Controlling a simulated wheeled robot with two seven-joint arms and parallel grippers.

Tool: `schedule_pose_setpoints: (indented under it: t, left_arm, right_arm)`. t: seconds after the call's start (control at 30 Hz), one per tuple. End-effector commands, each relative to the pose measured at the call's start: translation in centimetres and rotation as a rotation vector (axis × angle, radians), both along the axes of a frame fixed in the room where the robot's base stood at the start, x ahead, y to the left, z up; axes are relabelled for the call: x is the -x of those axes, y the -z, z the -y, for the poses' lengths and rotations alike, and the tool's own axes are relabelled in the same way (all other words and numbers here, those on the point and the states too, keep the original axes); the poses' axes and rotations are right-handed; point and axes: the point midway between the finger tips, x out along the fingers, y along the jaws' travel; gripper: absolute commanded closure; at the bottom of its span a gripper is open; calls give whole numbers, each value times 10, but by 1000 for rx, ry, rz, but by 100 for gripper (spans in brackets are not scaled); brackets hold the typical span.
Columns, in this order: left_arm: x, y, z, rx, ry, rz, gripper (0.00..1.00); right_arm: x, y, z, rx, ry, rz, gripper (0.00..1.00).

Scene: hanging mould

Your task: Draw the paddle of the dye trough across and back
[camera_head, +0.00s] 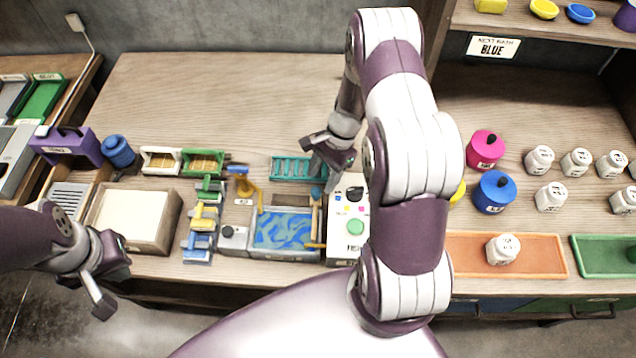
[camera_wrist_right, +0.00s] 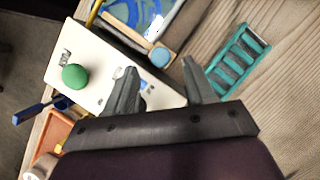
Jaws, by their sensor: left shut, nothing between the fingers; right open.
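The dye trough (camera_head: 285,232) holds blue swirled dye and stands on the table left of a white control panel. Its paddle appears to be the wooden bar with a blue knob (camera_head: 316,192) at the trough's right edge. In the right wrist view the trough (camera_wrist_right: 150,12) is at the top, with the blue knob (camera_wrist_right: 160,56) just beyond my fingertips. My right gripper (camera_head: 328,168) is open near the knob, with nothing between its fingers (camera_wrist_right: 160,76); contact is not visible. My left gripper (camera_head: 100,292) is shut and empty, off the table's front left.
The white panel (camera_head: 347,228) with a green button (camera_wrist_right: 75,77) is right of the trough. A teal rack (camera_head: 291,168) lies behind it. My right arm hides part of the table. Bare table lies behind.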

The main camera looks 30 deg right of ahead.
Motion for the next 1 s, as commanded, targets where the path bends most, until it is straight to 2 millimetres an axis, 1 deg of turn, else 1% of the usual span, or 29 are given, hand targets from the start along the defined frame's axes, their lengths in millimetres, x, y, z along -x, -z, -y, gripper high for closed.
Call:
schedule_pose_setpoints:
  t: [0.03,0.1,0.23,0.37,0.53,0.57,0.6,0.67,0.7,0.73,0.9,0.97,1.0]
  left_arm:
    - [0,-5,0,0,0,0,100]
    - [0,-7,0,0,0,0,100]
    - [0,-9,0,0,0,0,100]
    - [0,-9,0,0,0,0,100]
    - [0,-8,0,0,0,0,100]
    - [0,-8,0,0,0,0,100]
    - [0,-8,0,0,0,0,100]
    - [0,-8,0,0,0,0,100]
    - [0,-8,0,0,0,0,100]
    - [0,-8,0,0,0,0,100]
    - [0,-8,0,0,0,0,100]
    - [0,-6,0,0,0,0,100]
    - [0,-4,0,0,0,0,100]
  right_arm:
    - [2,8,-4,-1,-2,-4,46]
    - [3,20,-9,1,-1,-3,46]
    - [3,36,-15,1,-2,0,46]
    - [4,41,-17,1,-2,1,46]
    - [4,41,-16,1,-3,1,46]
    - [4,41,-16,1,-2,1,49]
    - [4,41,-16,1,-3,1,62]
    - [4,41,-16,1,-3,1,82]
    - [4,41,-16,1,-3,1,95]
    - [4,41,-16,1,-3,1,100]
    - [2,41,-19,2,-4,2,100]
    - [-3,42,-26,2,-6,3,100]
    - [-8,42,-33,3,-7,4,100]
